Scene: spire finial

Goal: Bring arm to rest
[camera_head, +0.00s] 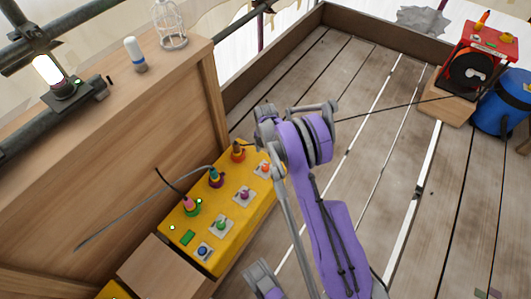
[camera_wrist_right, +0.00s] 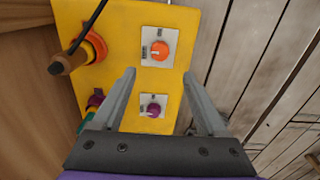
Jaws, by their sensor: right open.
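My right arm (camera_head: 330,220), purple with grey joints, rises from the lower middle of the head view and partly covers the right side of a yellow control box (camera_head: 178,235). In the right wrist view my right gripper (camera_wrist_right: 159,76) is open, with nothing between its fingers. Its fingers appear to either side of the box's purple knob (camera_wrist_right: 153,109), with an orange knob (camera_wrist_right: 158,51) beyond. I cannot tell how high the fingertips are above the box. In the head view the fingers cannot be clearly made out. My left gripper cannot be identified.
Upright plugs with cables stand along the box's left side, including an orange one (camera_head: 238,154). A wooden cabinet (camera_head: 150,130) stands left. A thin cable runs to a red winch (camera_head: 482,52) at right, beside a blue bucket (camera_head: 500,113). The plank floor (camera_head: 375,125) is mostly clear.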

